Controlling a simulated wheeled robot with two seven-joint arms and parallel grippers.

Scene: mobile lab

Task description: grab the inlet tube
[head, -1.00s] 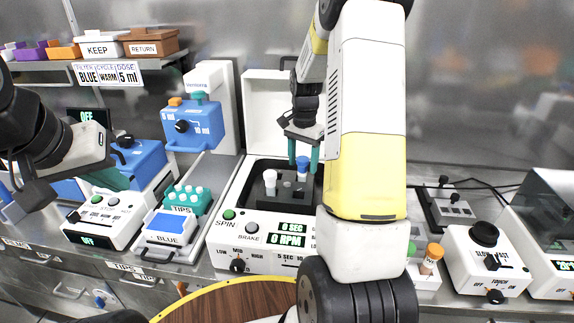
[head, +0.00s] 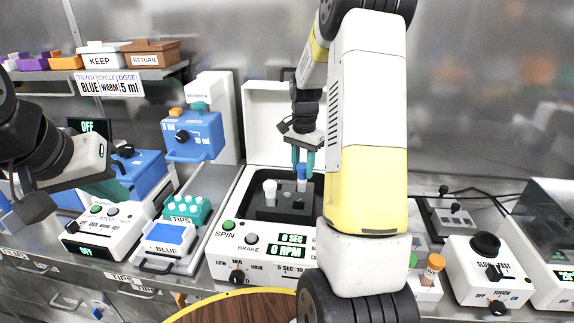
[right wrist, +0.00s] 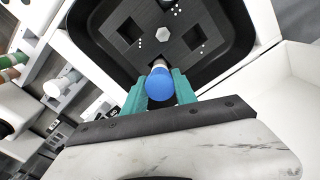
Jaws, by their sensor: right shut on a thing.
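A tube with a blue cap (head: 302,171) stands in the rotor of the open centrifuge (head: 222,262). My right gripper (head: 303,160) reaches down from above with its teal fingers shut on the blue cap. In the right wrist view the blue-capped tube (right wrist: 160,86) sits between the two fingertips (right wrist: 160,92), at one slot of the dark rotor.
A pipette tip rack (head: 184,209) and a blue dispenser (head: 193,136) stand left of the centrifuge. An orange-capped tube (head: 433,268) and a white knob device (head: 487,272) are at the right. The centrifuge's raised lid (head: 268,120) is behind the rotor.

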